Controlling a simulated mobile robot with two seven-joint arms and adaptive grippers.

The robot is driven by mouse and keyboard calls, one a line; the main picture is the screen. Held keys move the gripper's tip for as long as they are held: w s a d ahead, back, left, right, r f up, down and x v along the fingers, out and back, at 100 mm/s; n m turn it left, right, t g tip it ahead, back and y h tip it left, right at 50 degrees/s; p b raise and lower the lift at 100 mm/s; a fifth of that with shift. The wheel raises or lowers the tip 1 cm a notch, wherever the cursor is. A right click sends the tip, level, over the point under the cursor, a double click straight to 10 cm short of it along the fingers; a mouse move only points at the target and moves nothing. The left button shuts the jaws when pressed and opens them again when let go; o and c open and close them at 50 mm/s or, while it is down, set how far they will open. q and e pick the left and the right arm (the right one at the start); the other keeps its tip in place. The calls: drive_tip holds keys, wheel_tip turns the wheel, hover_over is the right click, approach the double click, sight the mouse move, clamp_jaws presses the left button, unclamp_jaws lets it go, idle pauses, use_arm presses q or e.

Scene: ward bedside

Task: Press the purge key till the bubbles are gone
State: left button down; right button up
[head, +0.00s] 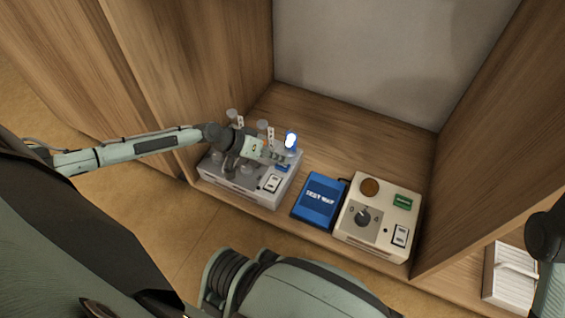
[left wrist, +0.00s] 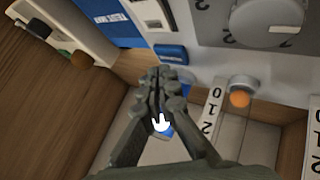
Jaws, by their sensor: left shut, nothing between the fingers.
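The grey device (head: 235,183) stands at the left of the wooden shelf. Its top bears upright clear tubes with number cards, a lit blue-white lamp (head: 291,140), a small blue plate (head: 281,168) and a rocker switch (head: 272,184). I cannot tell which part is the purge key, and I make out no bubbles. My left gripper (head: 286,158) is shut and empty, low over the device's right rear, near the lamp. In the left wrist view its closed fingertips (left wrist: 165,72) are just beside the blue plate (left wrist: 170,53); contact is unclear. The lamp (left wrist: 160,122) shows behind the fingers. My right gripper is out of view.
A blue box (head: 320,200) lies right of the device. A cream device (head: 378,220) with a knob, green label and switch stands farther right. Wooden walls close both sides of the shelf. A white object (head: 510,275) lies at lower right. The shelf behind the devices is clear.

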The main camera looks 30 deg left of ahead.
sight(279, 166)
use_arm(q)
drive_tip(key=shift+r, duration=0.1)
wheel_tip(279, 166, up, 5)
drive_tip(key=p, duration=0.4)
idle(0.3)
idle(0.8)
